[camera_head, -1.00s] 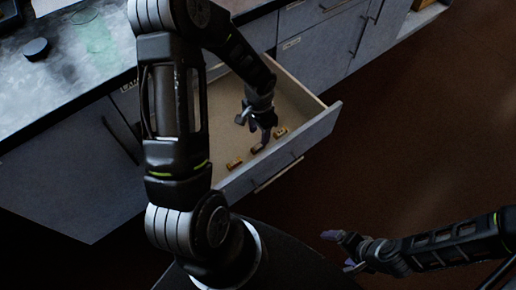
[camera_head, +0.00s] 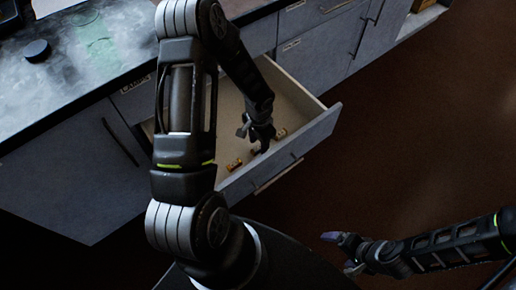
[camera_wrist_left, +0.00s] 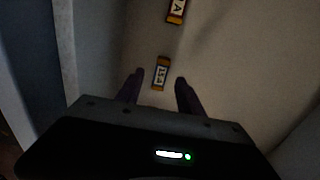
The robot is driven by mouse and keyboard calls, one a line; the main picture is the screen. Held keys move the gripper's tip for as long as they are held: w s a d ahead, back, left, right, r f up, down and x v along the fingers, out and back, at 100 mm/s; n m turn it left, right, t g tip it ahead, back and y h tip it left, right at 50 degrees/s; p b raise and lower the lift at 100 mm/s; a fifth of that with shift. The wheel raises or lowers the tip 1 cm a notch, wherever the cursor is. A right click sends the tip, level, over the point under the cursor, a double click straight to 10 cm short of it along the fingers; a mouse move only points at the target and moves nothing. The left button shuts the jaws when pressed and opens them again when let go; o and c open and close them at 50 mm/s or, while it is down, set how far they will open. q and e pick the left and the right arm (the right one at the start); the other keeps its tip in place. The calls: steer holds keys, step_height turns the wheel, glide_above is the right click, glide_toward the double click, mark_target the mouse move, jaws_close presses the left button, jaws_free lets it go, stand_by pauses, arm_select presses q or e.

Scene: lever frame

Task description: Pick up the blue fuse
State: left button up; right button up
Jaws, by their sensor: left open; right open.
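In the left wrist view, a fuse (camera_wrist_left: 161,73) with orange-brown ends and a dark-edged label, apparently reading 15A, lies on the drawer floor. It appears between the fingertips of my left gripper (camera_wrist_left: 159,78), which is open and empty; the height gap is unclear. A second similar fuse (camera_wrist_left: 177,10) lies beyond it. In the head view, my left gripper (camera_head: 258,147) is down inside the drawer, partly hiding a fuse. Other fuses lie at its left (camera_head: 235,164) and right (camera_head: 281,133). The light is too dim to tell which is blue. My right gripper (camera_head: 345,253) is open and empty, outside the drawer.
The open drawer (camera_head: 318,127) has raised walls around the fuses; its wall (camera_wrist_left: 90,45) runs along the left in the wrist view. A worktop (camera_head: 75,65) with a black round object (camera_head: 37,50) is at upper left. The floor at right is clear.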

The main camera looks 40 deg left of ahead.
arm_select(q)
steer(key=shift+f, duration=0.8)
steer(key=shift+c, duration=0.2)
jaws_close()
